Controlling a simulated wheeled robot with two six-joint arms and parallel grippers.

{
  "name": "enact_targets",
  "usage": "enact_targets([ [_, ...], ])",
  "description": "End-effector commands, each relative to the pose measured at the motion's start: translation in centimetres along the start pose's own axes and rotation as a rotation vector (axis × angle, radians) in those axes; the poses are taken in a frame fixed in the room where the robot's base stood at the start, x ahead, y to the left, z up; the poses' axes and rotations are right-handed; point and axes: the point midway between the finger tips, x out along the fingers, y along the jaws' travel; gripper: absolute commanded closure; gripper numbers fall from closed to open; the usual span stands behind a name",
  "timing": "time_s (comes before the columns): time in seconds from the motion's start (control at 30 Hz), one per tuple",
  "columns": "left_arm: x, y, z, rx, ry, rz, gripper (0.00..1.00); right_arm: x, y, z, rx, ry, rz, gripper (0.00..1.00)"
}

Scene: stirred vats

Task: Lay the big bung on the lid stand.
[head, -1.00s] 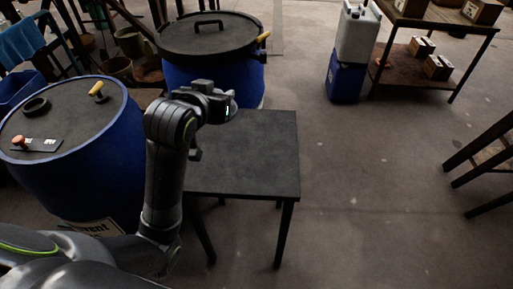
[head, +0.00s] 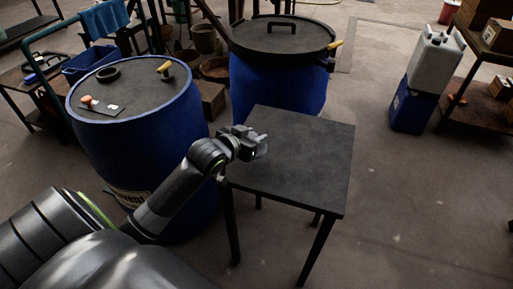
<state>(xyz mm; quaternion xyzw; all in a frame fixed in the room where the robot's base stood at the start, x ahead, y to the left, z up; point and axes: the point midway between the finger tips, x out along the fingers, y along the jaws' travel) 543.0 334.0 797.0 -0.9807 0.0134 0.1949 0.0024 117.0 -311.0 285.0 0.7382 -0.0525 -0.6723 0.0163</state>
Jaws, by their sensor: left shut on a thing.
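The dark square-topped stand (head: 305,160), which I take for the lid stand, stands in the middle on thin legs, its top bare. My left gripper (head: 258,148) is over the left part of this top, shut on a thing. That thing is mostly hidden by the gripper and I cannot make out its shape; I take it for the big bung. I cannot tell how high it is above the top. My right gripper is out of view.
A blue vat (head: 150,150) at the left has a dark ring, an orange-knobbed plate and a yellow handle on top. Another lidded blue vat (head: 280,85) stands right behind the stand. A white canister (head: 436,62) sits on a blue one.

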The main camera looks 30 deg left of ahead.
Motion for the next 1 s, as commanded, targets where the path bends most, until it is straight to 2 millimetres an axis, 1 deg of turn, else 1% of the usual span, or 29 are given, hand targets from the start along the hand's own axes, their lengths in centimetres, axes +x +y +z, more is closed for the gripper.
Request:
enact_targets([
  [0.03,0.4,0.0,1.2,-0.004,-0.005,-0.001,0.88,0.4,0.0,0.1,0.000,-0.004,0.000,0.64],
  [0.1,0.9,0.0,2.3,-0.003,-0.004,-0.001,0.88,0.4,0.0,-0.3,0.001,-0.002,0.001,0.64],
  [0.2,1.3,0.0,3.3,-0.002,-0.003,-0.001,0.88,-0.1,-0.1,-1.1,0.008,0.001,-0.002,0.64],
  [0.3,1.5,0.0,3.7,0.000,-0.001,-0.001,0.88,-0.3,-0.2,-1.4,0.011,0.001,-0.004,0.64],
  [0.53,1.5,0.0,3.6,0.001,0.000,-0.001,0.88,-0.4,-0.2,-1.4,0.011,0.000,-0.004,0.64],
  [0.67,1.6,0.0,3.9,0.000,-0.001,-0.001,0.88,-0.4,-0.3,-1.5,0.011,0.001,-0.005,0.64],
  [0.7,1.6,0.0,3.9,0.000,-0.001,-0.001,0.60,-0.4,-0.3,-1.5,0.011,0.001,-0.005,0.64],
  [0.83,1.6,0.0,3.9,0.000,-0.001,-0.001,0.44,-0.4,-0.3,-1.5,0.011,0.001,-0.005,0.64],
  [1.0,1.6,0.0,3.9,0.000,-0.001,-0.001,0.44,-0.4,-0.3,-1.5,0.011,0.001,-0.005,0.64],
])
